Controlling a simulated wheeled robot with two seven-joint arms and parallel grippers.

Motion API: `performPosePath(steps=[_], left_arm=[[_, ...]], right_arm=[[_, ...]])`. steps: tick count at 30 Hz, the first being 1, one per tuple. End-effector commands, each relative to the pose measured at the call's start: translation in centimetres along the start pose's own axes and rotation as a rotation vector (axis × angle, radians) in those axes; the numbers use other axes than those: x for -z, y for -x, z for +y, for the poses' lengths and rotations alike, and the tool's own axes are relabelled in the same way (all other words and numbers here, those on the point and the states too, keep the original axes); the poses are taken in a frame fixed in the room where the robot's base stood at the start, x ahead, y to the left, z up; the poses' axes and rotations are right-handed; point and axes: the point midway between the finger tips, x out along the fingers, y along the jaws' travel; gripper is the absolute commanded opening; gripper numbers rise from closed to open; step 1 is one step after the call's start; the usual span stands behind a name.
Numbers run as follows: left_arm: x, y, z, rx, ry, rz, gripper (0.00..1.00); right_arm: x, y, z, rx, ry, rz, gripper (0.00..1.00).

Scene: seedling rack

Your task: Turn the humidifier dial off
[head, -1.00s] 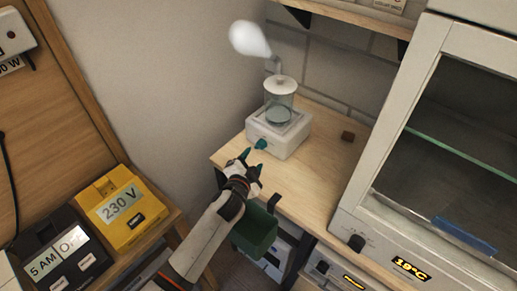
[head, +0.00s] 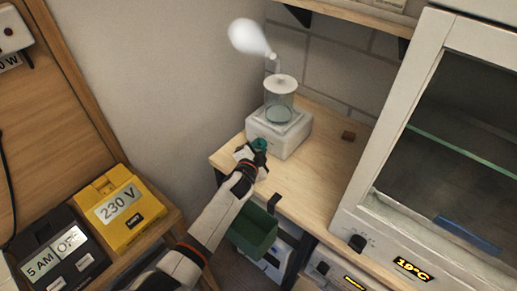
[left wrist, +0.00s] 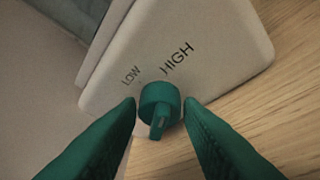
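The humidifier (head: 283,133) is a white box with a clear water jar (head: 279,106) on top, standing on the wooden bench. White mist (head: 248,37) comes from its spout. Its green dial (left wrist: 160,103) is on the front face, with LOW and HIGH printed above it in the left wrist view; a light-tipped tab on the dial points down in that picture. My left gripper (head: 257,150) is at the dial. In the left wrist view its green fingers (left wrist: 160,106) stand open on either side of the dial, with narrow gaps visible. My right gripper is out of view.
A green bin (head: 253,231) hangs at the bench's front edge below my left arm. A glass-fronted cabinet (head: 350,213) stands to the right. A yellow 230 V box (head: 142,226) is at the lower left.

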Motion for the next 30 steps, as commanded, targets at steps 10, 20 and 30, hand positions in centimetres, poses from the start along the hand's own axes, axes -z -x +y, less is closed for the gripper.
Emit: performPosePath(steps=[10,20,30], left_arm=[[-0.1,0.1,0.1,0.006,0.011,0.001,0.07],[-0.3,0.2,0.7,0.075,0.150,0.012,0.07],[-0.1,0.0,0.9,0.185,0.373,0.027,0.07]], right_arm=[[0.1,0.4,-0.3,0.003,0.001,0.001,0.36],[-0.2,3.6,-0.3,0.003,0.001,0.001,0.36],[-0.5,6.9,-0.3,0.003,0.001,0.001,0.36]])
